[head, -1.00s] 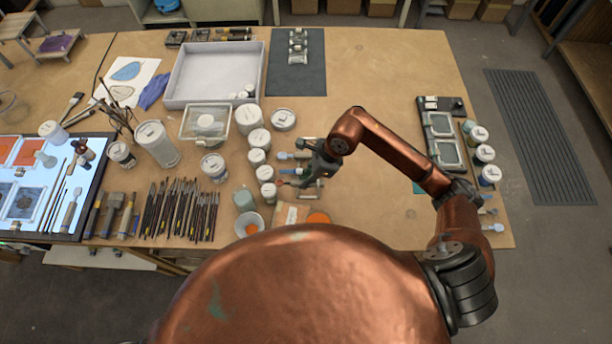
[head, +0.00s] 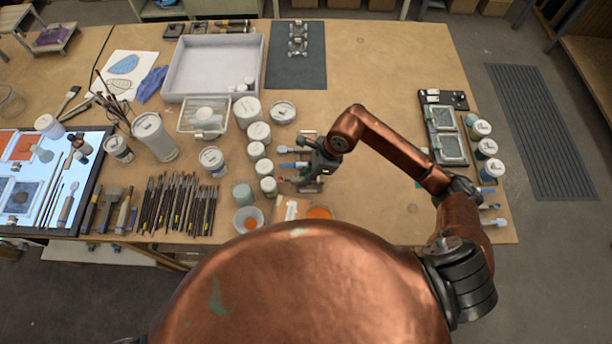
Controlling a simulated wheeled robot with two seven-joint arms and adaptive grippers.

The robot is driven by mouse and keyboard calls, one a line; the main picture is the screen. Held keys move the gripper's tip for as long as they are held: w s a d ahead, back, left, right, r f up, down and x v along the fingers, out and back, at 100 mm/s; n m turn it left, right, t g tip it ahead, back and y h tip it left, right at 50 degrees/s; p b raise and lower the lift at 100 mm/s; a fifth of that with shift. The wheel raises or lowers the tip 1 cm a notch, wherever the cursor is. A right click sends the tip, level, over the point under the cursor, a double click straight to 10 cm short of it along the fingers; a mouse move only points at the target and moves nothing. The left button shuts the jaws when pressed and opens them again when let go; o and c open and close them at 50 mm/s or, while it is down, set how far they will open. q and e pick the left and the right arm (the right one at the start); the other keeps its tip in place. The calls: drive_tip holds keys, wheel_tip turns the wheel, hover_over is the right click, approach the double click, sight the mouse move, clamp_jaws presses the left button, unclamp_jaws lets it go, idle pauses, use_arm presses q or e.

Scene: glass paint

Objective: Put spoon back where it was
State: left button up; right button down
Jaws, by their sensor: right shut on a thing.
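My right gripper (head: 303,177) is low over the table, right of the column of small white jars. It is shut on a thin thing that looks like a spoon (head: 283,181), with a small reddish end sticking out to the left. Its handle is mostly hidden by the gripper. I cannot tell whether the spoon touches the table. Just above it in the picture lie other small tools, one with a pale blue end (head: 284,150) and one with a blue end (head: 286,164). Their right ends are partly hidden by the gripper. My left gripper is not in view.
White jars (head: 257,151) stand close left of the gripper. Brushes (head: 181,204) lie at left. A palette box (head: 443,133) and jars are at right. The table (head: 380,75) is clear at centre right.

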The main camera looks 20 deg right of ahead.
idle(0.4)
drive_tip(key=shift+d+f+b, duration=0.1)
drive_tip(key=shift+f+b, duration=0.1)
drive_tip(key=shift+b, duration=0.2)
drive_tip(key=shift+f+b, duration=0.3)
drive_tip(key=shift+b, duration=0.15)
idle(0.8)
drive_tip(key=c, duration=1.8)
unclamp_jaws()
drive_tip(key=shift+o, duration=0.2)
drive_tip(key=v, duration=1.2)
